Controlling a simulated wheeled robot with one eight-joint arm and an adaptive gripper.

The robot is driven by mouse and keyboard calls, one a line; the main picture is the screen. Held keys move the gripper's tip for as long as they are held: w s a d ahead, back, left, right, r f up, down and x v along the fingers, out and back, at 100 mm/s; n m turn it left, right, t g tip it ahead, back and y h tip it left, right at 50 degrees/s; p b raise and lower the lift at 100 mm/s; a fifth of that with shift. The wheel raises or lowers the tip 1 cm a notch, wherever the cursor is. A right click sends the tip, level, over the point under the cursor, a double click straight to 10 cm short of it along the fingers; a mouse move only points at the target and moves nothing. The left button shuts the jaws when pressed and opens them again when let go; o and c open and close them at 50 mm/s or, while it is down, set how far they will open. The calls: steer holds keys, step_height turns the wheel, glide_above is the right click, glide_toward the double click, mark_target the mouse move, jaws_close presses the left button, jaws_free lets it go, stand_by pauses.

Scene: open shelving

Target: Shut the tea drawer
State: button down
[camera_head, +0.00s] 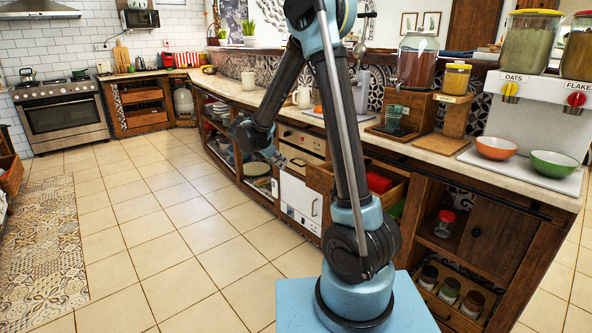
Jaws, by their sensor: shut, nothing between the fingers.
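A wooden drawer (320,178) under the counter, which looks like the tea drawer, stands pulled out behind my arm.
A white appliance (300,203) stands left of the drawer. Open shelves (440,237) are on the right. The tiled floor (180,230) on the left is clear; a stove (62,115) stands far back.

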glide_toward(307, 174)
step_height(307, 174, down, 3)
steer(key=shift+w+d+f, duration=0.1)
steer(key=shift+w+d, duration=0.35)
steer(key=shift+d, duration=0.2)
steer(key=shift+w+d+f, duration=0.1)
steer(key=shift+w+d, duration=0.35)
steer(key=shift+d, duration=0.25)
